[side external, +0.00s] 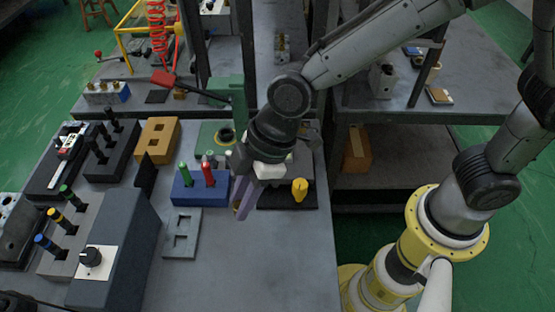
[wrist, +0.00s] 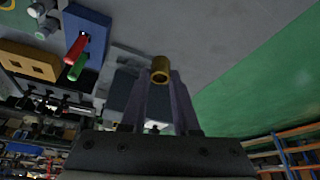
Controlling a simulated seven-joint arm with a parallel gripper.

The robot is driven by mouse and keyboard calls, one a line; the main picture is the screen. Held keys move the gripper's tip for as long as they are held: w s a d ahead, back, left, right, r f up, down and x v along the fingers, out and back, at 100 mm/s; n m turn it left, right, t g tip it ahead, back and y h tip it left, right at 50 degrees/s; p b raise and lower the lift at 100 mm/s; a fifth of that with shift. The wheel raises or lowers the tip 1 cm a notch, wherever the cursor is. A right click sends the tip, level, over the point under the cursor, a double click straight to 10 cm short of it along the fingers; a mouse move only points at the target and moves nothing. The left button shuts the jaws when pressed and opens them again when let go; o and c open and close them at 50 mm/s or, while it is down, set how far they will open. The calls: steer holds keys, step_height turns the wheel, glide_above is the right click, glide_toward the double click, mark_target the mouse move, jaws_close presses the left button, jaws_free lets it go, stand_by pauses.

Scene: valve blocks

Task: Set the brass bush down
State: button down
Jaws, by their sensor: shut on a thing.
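The brass bush (wrist: 160,65) is a short hollow yellow-metal ring held between the fingertips of my gripper (wrist: 160,78) in the wrist view. My gripper is shut on it, and the bush's open end shows. In the side external view my gripper (side external: 243,203) points down beside the right end of the blue block (side external: 183,195), which carries a green and a red peg. The bush is mostly hidden by the fingers there. I cannot tell how high it is above the bench.
A black plate with a yellow knob (side external: 300,189) lies just right of my gripper. A dark blue control box (side external: 126,262) stands further left. The bench front (side external: 255,275) is clear up to its right edge.

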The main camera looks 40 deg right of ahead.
steer(key=s+d+r+m+t+h, duration=0.1)
steer(key=s+d+r+m, duration=0.15)
steer(key=d, duration=0.55)
steer(key=s+d+r+m+t+h, duration=0.1)
steer(key=s+d+m, duration=0.3)
steer(key=d, duration=0.5)
steer(key=s+d+r+m+h, duration=0.1)
steer(key=s+d+r+m, duration=0.15)
steer(key=d, duration=0.55)
glide_toward(299, 163)
steer(key=shift+w+f, duration=0.3)
steer(key=shift+w, duration=0.15)
steer(key=shift+w+f, duration=0.2)
steer(key=shift+f, duration=0.05)
steer(key=x, duration=0.2)
steer(key=shift+f, duration=0.85)
steer(key=shift+s+f, duration=0.1)
steer(key=shift+f, duration=0.1)
